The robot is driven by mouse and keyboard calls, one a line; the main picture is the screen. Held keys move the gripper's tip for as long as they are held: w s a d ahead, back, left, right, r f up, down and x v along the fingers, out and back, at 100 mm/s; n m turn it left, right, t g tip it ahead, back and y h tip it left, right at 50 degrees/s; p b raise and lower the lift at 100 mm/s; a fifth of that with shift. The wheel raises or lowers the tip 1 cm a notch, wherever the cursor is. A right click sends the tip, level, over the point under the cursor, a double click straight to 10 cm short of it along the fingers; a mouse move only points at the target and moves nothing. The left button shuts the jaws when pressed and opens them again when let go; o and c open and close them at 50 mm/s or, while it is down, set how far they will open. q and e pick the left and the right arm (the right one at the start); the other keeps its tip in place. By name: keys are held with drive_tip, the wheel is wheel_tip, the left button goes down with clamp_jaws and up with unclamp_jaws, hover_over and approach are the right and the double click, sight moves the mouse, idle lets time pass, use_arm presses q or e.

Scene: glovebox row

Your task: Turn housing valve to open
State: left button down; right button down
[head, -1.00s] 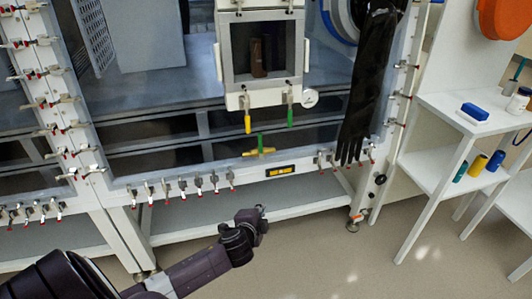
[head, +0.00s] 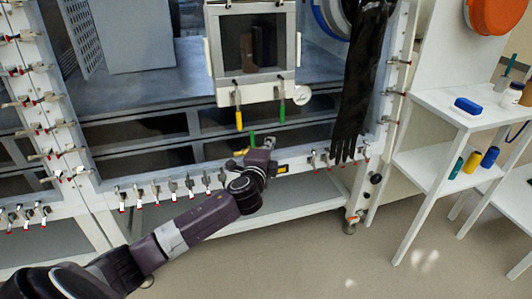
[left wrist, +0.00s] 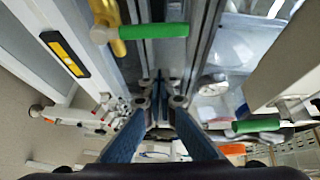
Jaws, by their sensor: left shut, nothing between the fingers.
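The housing valve has a yellow body (head: 240,153) and a green handle (head: 252,138), low on the front of the glovebox frame. In the head view the handle points up, across the body. My left gripper (head: 270,144) is just right of the valve and hides part of it. In the left wrist view the green handle (left wrist: 153,31) extends from the yellow body (left wrist: 108,22). The fingers of the left gripper (left wrist: 160,100) are shut and empty, apart from the handle in that picture. My right gripper is not in view.
A box with a window (head: 252,50) hangs above, with a yellow handle (head: 239,117), a second green handle (head: 282,110) and a gauge (head: 302,95). A black glove (head: 352,110) hangs to the right. Small taps (head: 172,189) line the frame. White shelves (head: 440,165) stand at right.

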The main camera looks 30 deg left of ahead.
sight(253, 145)
use_arm(q)
drive_tip(key=s+a, duration=0.2)
drive_tip(key=a, duration=0.1)
drive_tip(key=shift+a+f, duration=0.1)
drive_tip(key=shift+s, duration=0.1)
idle(0.4)
